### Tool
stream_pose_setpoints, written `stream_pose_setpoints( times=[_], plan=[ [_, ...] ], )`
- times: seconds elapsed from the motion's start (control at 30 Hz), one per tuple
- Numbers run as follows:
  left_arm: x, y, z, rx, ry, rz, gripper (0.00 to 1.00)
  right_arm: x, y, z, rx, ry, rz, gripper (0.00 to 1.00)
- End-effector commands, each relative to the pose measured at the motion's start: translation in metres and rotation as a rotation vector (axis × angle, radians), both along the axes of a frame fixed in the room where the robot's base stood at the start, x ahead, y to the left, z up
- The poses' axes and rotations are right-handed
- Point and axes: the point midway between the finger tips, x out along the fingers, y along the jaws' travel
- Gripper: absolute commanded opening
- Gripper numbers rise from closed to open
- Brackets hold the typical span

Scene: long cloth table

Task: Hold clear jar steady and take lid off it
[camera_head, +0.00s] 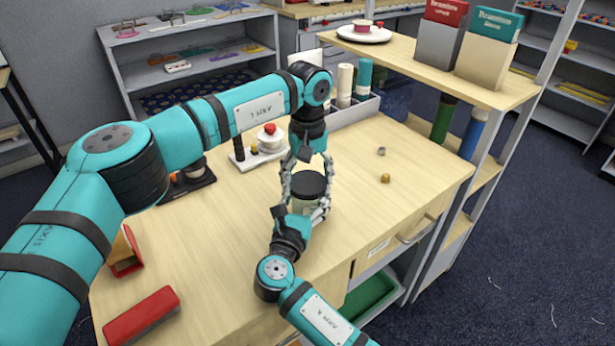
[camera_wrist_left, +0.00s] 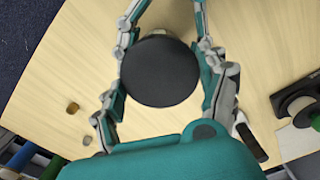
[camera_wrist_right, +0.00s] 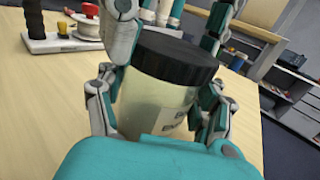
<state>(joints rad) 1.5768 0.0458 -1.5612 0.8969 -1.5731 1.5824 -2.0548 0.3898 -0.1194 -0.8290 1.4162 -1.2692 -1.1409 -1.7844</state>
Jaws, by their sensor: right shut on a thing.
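The clear jar (camera_head: 306,209) stands upright near the table's right front part, its black lid (camera_head: 310,185) on top. The jar also shows in the right wrist view (camera_wrist_right: 155,101), with pale contents and a label partly hidden. My right gripper (camera_head: 304,210) is shut on the jar's body from the near side, below the lid. My left gripper (camera_head: 307,178) points down from above, its fingers open on both sides of the lid. In the left wrist view, the lid (camera_wrist_left: 160,71) lies between those fingers, with narrow gaps.
A small gold nut (camera_head: 385,178) and a grey one (camera_head: 381,151) lie right of the jar. A white tray with a red knob (camera_head: 269,129) stands behind. A red box (camera_head: 140,315) lies at the left front. A raised shelf (camera_head: 420,70) stands at right.

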Motion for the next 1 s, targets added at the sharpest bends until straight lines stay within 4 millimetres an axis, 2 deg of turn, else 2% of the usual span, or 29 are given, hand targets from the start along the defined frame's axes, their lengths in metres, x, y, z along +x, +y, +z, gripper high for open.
stream_pose_setpoints(
  times=[0.03, 0.23, 0.33, 0.43, 0.57, 1.0],
  plan=[
    [0.0001, 0.0000, 0.0002, 0.000, 0.000, 0.000, 0.62, 0.0000, 0.0000, -0.0002, 0.000, 0.000, 0.000, 0.00],
    [0.0001, -0.0001, 0.0002, -0.001, 0.000, 0.000, 0.36, -0.0001, 0.0000, -0.0002, 0.000, 0.000, 0.000, 0.00],
    [0.0001, -0.0002, 0.0003, -0.001, 0.000, 0.018, 0.36, -0.0001, 0.0000, -0.0002, 0.000, 0.000, 0.000, 0.00],
    [0.0001, -0.0002, 0.0004, -0.001, 0.000, 0.121, 0.36, -0.0001, 0.0000, -0.0002, 0.000, 0.000, 0.000, 0.00],
    [0.0002, -0.0001, 0.0007, -0.001, 0.000, 0.392, 0.36, -0.0001, 0.0001, -0.0002, 0.000, 0.000, 0.000, 0.00],
    [0.0004, -0.0001, 0.0015, -0.002, -0.001, 1.436, 0.36, -0.0003, 0.0005, -0.0001, 0.000, 0.000, 0.001, 0.00]
  ],
)
